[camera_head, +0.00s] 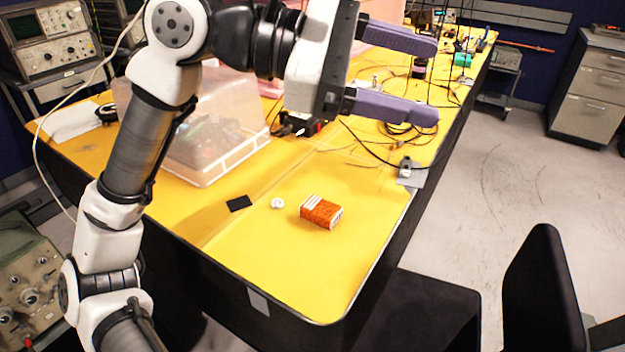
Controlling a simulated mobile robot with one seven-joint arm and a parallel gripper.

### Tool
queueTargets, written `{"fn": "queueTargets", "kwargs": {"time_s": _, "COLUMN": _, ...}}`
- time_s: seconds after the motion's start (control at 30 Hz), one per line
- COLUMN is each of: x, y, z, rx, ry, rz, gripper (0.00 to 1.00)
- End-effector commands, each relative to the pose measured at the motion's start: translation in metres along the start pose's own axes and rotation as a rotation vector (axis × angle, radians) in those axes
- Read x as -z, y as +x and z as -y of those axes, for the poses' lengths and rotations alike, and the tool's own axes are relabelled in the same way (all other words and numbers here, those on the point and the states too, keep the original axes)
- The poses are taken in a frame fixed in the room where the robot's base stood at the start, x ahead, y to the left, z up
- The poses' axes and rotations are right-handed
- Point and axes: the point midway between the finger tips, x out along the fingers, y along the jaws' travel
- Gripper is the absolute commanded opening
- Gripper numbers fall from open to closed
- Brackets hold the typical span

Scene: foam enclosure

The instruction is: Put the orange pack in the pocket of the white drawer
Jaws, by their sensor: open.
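The orange pack (321,212), a small box with a white striped end, lies on the yellow table (300,270) near its front right part. My gripper (432,80) has two purple fingers spread wide apart, empty, pointing right. It is above the table, higher in the picture than the pack and to its right, and apart from it. A pale cabinet with several drawers (588,95) stands on the floor at the far right, its drawers shut. I cannot tell whether it is the white drawer; no pocket shows.
A small white item (278,203) and a black square (239,203) lie left of the pack. A clear plastic box (215,140) stands behind them. Cables and a metal bracket (408,170) lie near the right edge. A black chair (540,290) stands at front right.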

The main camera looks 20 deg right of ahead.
Motion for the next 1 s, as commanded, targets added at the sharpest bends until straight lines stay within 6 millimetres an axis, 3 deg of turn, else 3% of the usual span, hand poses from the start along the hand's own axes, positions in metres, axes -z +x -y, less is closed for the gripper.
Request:
{"fn": "queueTargets", "kwargs": {"time_s": 0.03, "x": 0.028, "y": 0.018, "z": -0.013, "rx": 0.06, "ry": 0.016, "rz": -0.168, "gripper": 0.69}}
{"fn": "queueTargets", "kwargs": {"time_s": 0.13, "x": 0.095, "y": 0.03, "z": -0.028, "rx": 0.195, "ry": 0.046, "rz": -0.496, "gripper": 0.69}}
{"fn": "queueTargets", "kwargs": {"time_s": 0.2, "x": 0.136, "y": 0.021, "z": -0.034, "rx": 0.293, "ry": 0.051, "rz": -0.701, "gripper": 0.69}}
{"fn": "queueTargets", "kwargs": {"time_s": 0.3, "x": 0.178, "y": -0.003, "z": -0.038, "rx": 0.422, "ry": 0.04, "rz": -0.942, "gripper": 0.69}}
{"fn": "queueTargets", "kwargs": {"time_s": 0.4, "x": 0.201, "y": -0.029, "z": -0.04, "rx": 0.519, "ry": 0.018, "rz": -1.109, "gripper": 0.69}}
{"fn": "queueTargets", "kwargs": {"time_s": 0.57, "x": 0.216, "y": -0.052, "z": -0.04, "rx": 0.598, "ry": -0.011, "rz": -1.23, "gripper": 0.69}}
{"fn": "queueTargets", "kwargs": {"time_s": 1.0, "x": 0.282, "y": -0.04, "z": -0.008, "rx": 0.607, "ry": -0.014, "rz": -1.239, "gripper": 0.69}}
